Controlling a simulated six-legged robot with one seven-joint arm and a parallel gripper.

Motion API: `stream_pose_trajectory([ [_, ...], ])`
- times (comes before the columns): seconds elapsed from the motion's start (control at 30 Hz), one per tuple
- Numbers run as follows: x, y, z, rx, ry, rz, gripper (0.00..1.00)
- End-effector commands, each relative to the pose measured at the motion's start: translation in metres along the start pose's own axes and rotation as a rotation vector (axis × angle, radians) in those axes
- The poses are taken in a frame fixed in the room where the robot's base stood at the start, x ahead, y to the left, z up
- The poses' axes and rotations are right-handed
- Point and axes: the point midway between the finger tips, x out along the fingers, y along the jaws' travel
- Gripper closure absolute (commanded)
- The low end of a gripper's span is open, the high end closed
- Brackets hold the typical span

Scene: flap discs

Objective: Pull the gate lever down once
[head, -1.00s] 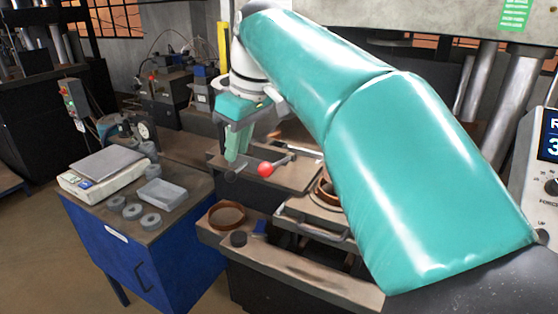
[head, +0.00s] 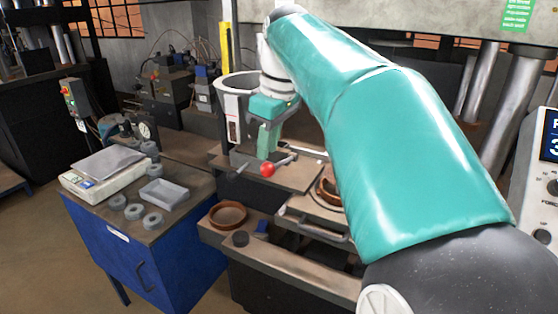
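The gate lever shows as a thin rod with a red ball knob (head: 268,169) over the bench top. A white-and-black hopper (head: 236,105) stands behind it. My gripper (head: 268,150) points down with its teal fingers right above and behind the red knob. In this view the fingertips and the knob nearly overlap; I cannot tell if they touch. The gap between the fingers does not show clearly.
A blue cabinet (head: 150,262) at the left carries a scale (head: 106,172), a grey tray (head: 164,193) and several grey rings. A brown round dish (head: 228,214) sits on the ledge in front. A press column (head: 512,105) stands at the right.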

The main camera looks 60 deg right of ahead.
Motion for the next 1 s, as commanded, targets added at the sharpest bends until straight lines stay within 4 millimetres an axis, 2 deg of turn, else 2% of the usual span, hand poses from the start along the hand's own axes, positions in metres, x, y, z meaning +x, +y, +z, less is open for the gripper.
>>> stream_pose_trajectory([
  [0.43,0.002,0.0,0.0,0.0,-0.001,-0.001,0.78],
  [1.0,0.033,0.0,0.006,0.0,-0.001,-0.001,0.78],
])
